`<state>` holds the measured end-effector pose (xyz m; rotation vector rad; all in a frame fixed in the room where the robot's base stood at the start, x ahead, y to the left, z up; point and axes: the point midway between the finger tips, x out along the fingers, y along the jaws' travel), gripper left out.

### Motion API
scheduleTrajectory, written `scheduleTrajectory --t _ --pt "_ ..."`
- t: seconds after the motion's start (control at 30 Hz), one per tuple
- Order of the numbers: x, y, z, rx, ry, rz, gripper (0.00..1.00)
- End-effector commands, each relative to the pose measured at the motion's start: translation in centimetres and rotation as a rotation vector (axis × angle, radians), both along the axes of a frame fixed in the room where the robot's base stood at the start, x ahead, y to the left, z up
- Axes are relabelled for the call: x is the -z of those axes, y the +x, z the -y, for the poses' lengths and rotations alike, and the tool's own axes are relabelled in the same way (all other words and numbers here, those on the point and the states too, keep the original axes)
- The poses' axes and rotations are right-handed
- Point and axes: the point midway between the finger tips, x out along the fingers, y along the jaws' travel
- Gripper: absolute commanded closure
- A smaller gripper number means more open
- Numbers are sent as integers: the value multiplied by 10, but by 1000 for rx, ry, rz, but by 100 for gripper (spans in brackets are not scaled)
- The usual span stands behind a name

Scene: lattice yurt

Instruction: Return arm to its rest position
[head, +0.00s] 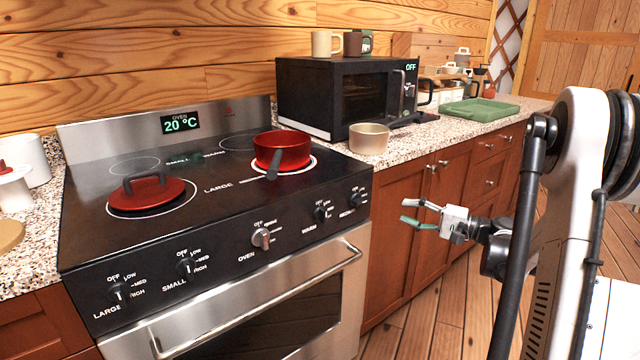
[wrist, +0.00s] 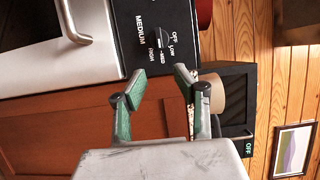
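My gripper (head: 420,214) is in front of the wooden cabinet, just right of the stove, with its green-tipped fingers pointing left. The fingers stand apart with nothing between them. In the wrist view my gripper (wrist: 158,86) also shows open and empty, with the cabinet front (wrist: 80,115) and the stove's knob panel (wrist: 150,35) beyond it. It touches nothing that I can see.
The stove (head: 210,200) carries a red pot (head: 282,150) and a red lid (head: 150,192). Floor (head: 430,310) below my gripper is clear.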

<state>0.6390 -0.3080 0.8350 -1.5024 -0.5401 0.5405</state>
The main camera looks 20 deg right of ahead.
Motion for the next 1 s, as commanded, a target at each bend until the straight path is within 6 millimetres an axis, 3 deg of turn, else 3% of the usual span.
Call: scheduleTrajectory --t 0.13,0.27,0.53,0.77,1.0 --pt "-2 1 -4 -2 -6 -6 71" --pt "-9 5 -26 -14 -42 -43 71" --pt "-28 3 -111 -52 -220 -181 71" --pt "-37 -21 -178 -84 -403 -277 71" --pt "-40 -62 -235 -116 -610 -342 71"
